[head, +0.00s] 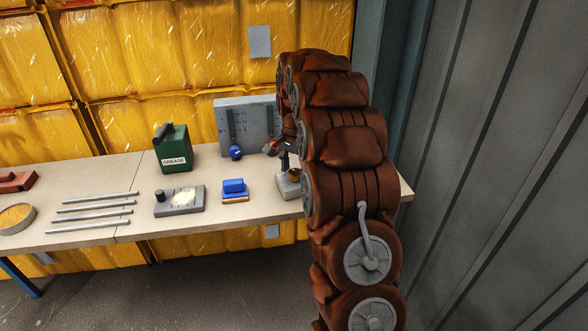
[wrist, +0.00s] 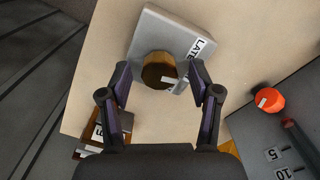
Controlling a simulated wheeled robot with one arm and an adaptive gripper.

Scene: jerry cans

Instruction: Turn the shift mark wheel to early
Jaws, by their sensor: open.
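The mark wheel (wrist: 157,66) is a brown round knob on a grey block (wrist: 165,28). A pale pointer mark on the wheel points right in the wrist view, toward the side with a white label (wrist: 202,47) that reads "LATE", partly cut by my finger. In the head view the grey block (head: 287,187) sits near the right end of the table, below my gripper (head: 284,158). In the wrist view my gripper (wrist: 159,80) is open, its fingers on either side of the wheel; I cannot tell whether they touch it. No "EARLY" label is readable.
A grey gauge panel (head: 225,106) with a blue knob (head: 236,153) stands behind; an orange-red knob (wrist: 269,101) shows near the wheel. A blue block (head: 233,186), a grey tray (head: 180,209) and a green grease can (head: 174,147) stand left. A labelled brown object (wrist: 108,134) lies lower left.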

